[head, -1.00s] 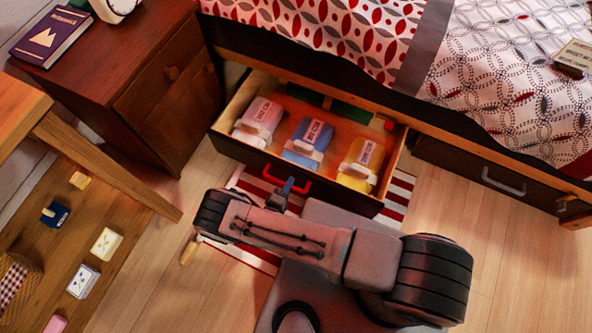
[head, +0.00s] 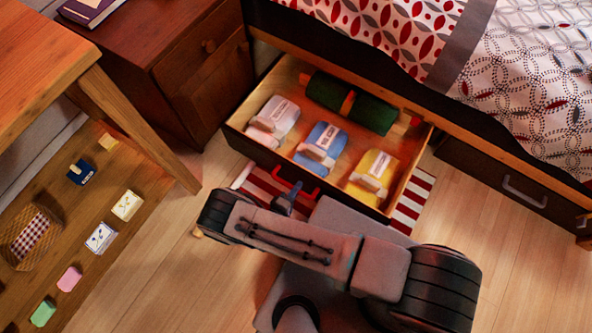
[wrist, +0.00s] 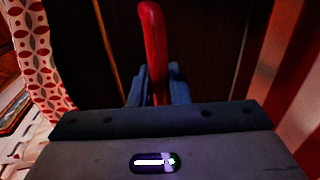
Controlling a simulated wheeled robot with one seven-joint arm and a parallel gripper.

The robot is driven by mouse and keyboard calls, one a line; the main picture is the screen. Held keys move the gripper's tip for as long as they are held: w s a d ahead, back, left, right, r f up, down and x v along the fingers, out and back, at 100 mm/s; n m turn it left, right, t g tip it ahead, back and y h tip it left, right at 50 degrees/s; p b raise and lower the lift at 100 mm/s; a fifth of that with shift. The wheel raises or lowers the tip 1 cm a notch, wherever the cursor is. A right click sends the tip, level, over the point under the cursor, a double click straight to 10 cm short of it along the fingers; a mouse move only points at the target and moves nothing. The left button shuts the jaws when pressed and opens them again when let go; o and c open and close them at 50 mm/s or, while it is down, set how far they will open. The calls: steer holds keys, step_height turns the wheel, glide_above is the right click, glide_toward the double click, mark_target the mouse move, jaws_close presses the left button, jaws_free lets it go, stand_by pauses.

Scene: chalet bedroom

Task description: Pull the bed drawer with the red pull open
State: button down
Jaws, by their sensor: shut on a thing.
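The bed drawer with the red pull (head: 233,138) stands well out from under the bed in the head view. The red pull (head: 282,182) is on its dark front; in the wrist view the pull (wrist: 154,50) runs between my fingers. My gripper (head: 290,192) is shut on the red pull, and it also shows in the wrist view (wrist: 158,88).
A second drawer with a grey pull (head: 524,190) is closed at the right. A wooden nightstand (head: 195,85) stands left of the open drawer. A table leg (head: 140,130) and a low shelf with small boxes are at the left. A striped rug (head: 415,197) lies beneath the drawer.

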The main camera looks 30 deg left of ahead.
steer(key=c, duration=1.5)
jaws_free()
steer(key=shift+o, duration=0.2)
steer(key=p+v, duration=0.2)
steer(key=v, duration=1.2)
steer(key=shift+w, duration=0.1)
